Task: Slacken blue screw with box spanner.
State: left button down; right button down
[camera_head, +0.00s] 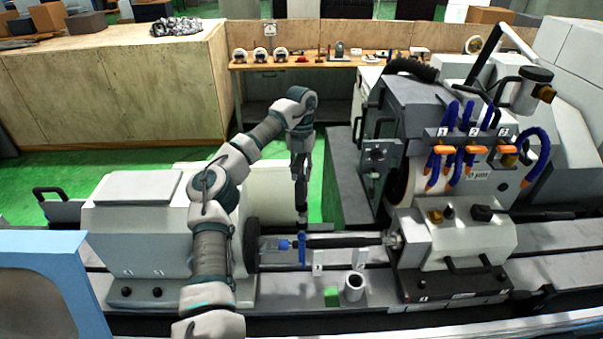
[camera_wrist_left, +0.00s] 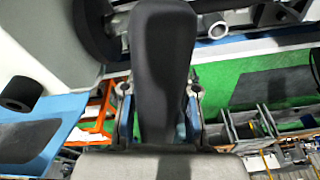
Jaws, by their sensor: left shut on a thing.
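My left arm comes up from the bottom in the head view and bends down over the machine bed. Its gripper (camera_head: 301,196) points down, shut on a dark, slender tool, taken as the box spanner (camera_head: 302,217). In the left wrist view a broad black body, likely the spanner's handle (camera_wrist_left: 160,70), sits between the blue-edged fingers (camera_wrist_left: 158,112) and hides much behind it. Directly below the tool is an upright blue part, likely the blue screw (camera_head: 302,249), at the left end of the dark horizontal shaft (camera_head: 345,242). I cannot tell whether spanner and screw touch. My right gripper is out of view.
The grinder head (camera_head: 460,235) with blue hoses and orange taps stands to the right. A white housing (camera_head: 135,230) is on the left. A small metal cup (camera_head: 354,287) and a green block (camera_head: 331,297) are in front of the shaft. A workbench (camera_head: 310,62) is behind.

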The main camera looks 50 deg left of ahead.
aim_at(302, 155)
pick_arm(q)
jog(key=shift+w+a+r, duration=0.1)
jog(key=shift+a+r, duration=0.05)
jog(key=shift+r, duration=0.45)
jog(key=shift+w+a+r, duration=0.1)
jog(key=shift+r, duration=0.5)
jog(key=shift+w+a+r, duration=0.1)
jog(key=shift+w+r, duration=0.05)
jog(key=shift+r, duration=1.2)
jog(key=shift+f, duration=0.1)
